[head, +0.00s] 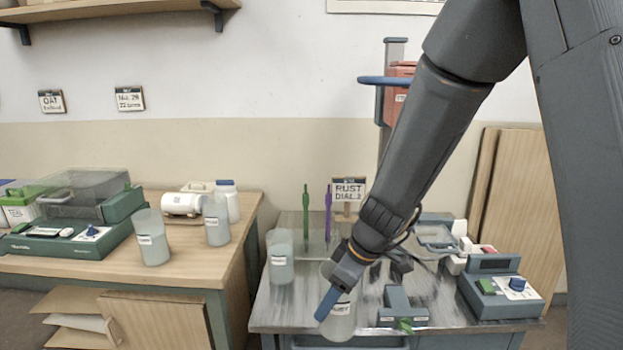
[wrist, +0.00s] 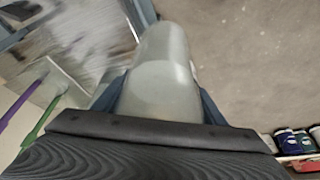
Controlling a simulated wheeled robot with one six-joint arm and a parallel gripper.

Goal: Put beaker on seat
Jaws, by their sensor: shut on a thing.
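My gripper (head: 336,292) is shut on a pale grey, translucent beaker (head: 340,322) with a white label, low at the front of the right-hand table. In the wrist view the beaker (wrist: 162,75) sits between the two blue fingers (wrist: 160,102), with the table to its left and floor to its right. Whether its base touches the table cannot be told. A similar beaker (head: 280,262) stands on the same table to the left. Two more, a left beaker (head: 152,240) and a right beaker (head: 216,222), stand on the wooden table. I cannot tell which surface is the seat.
Upright green (head: 306,212) and purple (head: 327,214) rods stand behind the gripper. A small grey block device (head: 402,308) is just right of the held beaker. A sign reads RUST DIAL 2 (head: 348,190).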

